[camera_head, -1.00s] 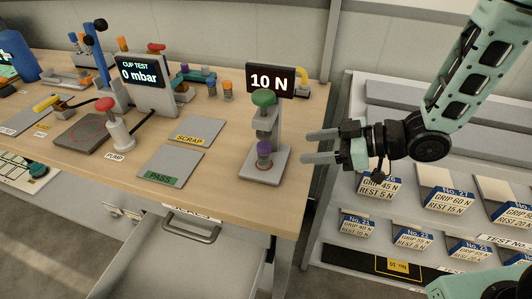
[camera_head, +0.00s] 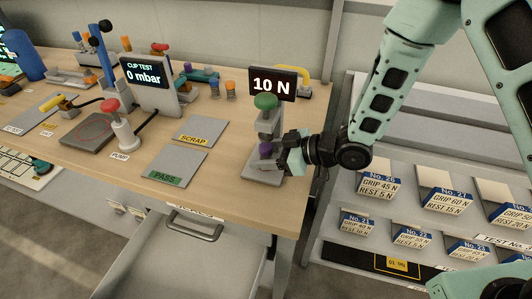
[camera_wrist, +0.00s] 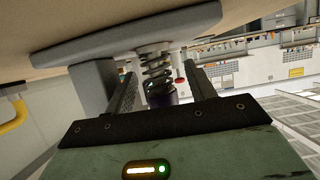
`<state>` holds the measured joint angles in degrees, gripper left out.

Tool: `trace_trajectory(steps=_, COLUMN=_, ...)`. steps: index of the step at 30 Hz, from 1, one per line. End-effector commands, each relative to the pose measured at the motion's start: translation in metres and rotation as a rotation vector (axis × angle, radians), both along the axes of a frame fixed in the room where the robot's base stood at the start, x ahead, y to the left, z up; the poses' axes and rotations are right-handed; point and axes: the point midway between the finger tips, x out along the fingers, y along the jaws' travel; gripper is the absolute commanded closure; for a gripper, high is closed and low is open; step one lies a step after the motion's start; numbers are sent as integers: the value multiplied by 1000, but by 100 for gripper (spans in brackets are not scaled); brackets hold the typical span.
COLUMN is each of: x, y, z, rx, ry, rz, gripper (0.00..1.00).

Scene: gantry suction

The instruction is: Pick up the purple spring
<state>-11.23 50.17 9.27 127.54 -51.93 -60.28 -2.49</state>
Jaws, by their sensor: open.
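The purple spring (camera_head: 265,150) stands upright on the small grey press stand (camera_head: 263,177), under its green knob (camera_head: 265,101), on the table's right part. In the wrist view its metal coil (camera_wrist: 156,70) and dark purple end (camera_wrist: 162,99) show between my two fingers. My gripper (camera_head: 282,158) is open and reaches in from the right at the spring's height. In the wrist view the fingers (camera_wrist: 162,90) lie on either side of the spring. I cannot tell whether either finger touches it. In the head view the fingers are mostly hidden by the stand and the gripper body.
The "10 N" display (camera_head: 272,82) stands behind the press, with a yellow handle (camera_head: 297,75) beside it. PASS (camera_head: 172,169) and SCRAP (camera_head: 195,132) plates lie to the left. An open drawer (camera_head: 187,255) is below. A rack of labelled blocks (camera_head: 447,195) is at the right.

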Motion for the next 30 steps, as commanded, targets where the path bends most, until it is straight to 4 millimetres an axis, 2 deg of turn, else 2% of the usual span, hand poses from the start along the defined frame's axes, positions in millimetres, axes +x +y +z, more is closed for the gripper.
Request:
trace_trajectory(steps=5, x=0, y=0, z=0, rx=0, ry=0, rz=0, gripper=45)
trace_trajectory(steps=6, x=0, y=0, z=0, rx=0, ry=0, rz=0, gripper=51)
trace_trajectory(steps=11, x=0, y=0, z=0, rx=0, ry=0, rz=0, gripper=94)
trace_trajectory(steps=22, x=0, y=0, z=2, rx=0, ry=-2, rz=-1, gripper=94)
trace_trajectory(steps=30, x=1, y=0, z=21, rx=1, ry=-3, rz=-1, gripper=94)
